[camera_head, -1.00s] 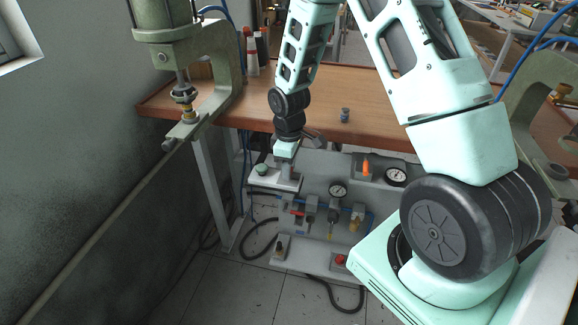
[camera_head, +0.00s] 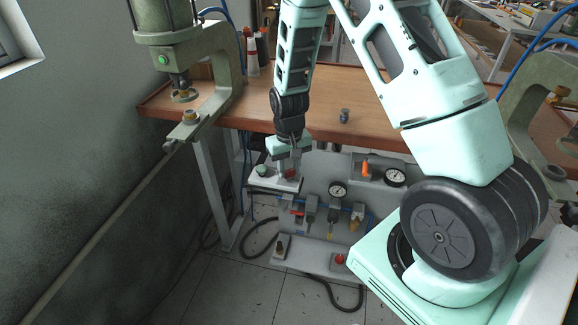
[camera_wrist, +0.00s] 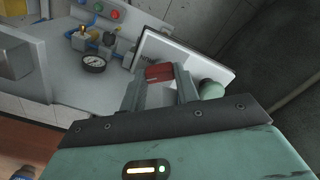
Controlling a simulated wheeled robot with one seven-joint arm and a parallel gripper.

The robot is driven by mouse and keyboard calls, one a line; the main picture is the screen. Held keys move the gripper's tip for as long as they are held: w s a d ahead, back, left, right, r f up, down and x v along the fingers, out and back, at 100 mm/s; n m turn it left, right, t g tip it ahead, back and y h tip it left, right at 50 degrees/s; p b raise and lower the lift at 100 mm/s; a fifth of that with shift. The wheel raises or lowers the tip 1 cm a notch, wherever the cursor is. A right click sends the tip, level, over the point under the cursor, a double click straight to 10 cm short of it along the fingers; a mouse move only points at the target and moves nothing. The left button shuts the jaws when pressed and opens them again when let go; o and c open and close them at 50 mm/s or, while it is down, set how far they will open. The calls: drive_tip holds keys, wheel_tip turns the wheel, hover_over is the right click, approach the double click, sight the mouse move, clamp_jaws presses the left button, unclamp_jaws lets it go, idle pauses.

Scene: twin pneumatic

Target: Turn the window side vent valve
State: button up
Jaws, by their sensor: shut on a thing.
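The window side vent valve shows as a red handle (camera_head: 291,174) on a pale box (camera_head: 262,182) at the left of the pneumatic panel, below the bench edge. In the wrist view the red handle (camera_wrist: 158,72) sits between the fingers of my gripper (camera_wrist: 160,86), in front of the box's white face (camera_wrist: 208,58). In the head view my gripper (camera_head: 288,168) is at the box from above and shut on the handle. The fingers hide part of the handle and its base.
A green dome (camera_head: 262,170) is close beside my gripper. A green press (camera_head: 215,55) stands at the left, with a lit green lamp (camera_head: 163,59). The bench (camera_head: 400,130) is above.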

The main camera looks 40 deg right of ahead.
sight(289, 170)
drive_tip(key=m, duration=0.4)
drive_tip(key=shift+r+m+p, duration=0.1)
drive_tip(key=shift+m+p, duration=0.2)
drive_tip(key=shift+p, duration=0.1)
drive_tip(key=shift+m+p, duration=0.35)
drive_tip(key=shift+m, duration=1.05)
drive_tip(key=o, duration=1)
wheel_tip(289, 170, up, 17)
drive_tip(key=shift+r, duration=0.15)
